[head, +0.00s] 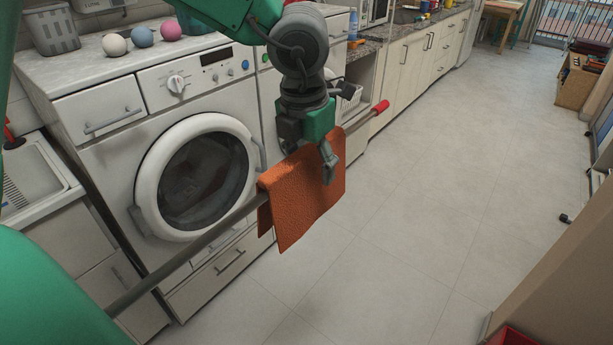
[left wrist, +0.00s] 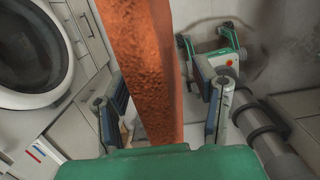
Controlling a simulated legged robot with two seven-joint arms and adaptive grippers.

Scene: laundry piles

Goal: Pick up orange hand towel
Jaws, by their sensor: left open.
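The orange hand towel (head: 297,207) hangs folded over a thin grey rod (head: 180,263) in front of the washing machines. My left gripper (head: 314,158) is over the towel from above, with one finger in front of it; the other finger is mostly hidden in the head view. In the left wrist view the towel (left wrist: 150,70) shows edge-on as an orange strip between the two spread fingers of the left gripper (left wrist: 160,96). Gaps show on both sides of the strip.
A washing machine (head: 155,150) with a round door stands behind the rod. Coloured balls (head: 142,37) and a grey basket (head: 52,30) sit on its top. Open tiled floor (head: 420,200) lies to the right.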

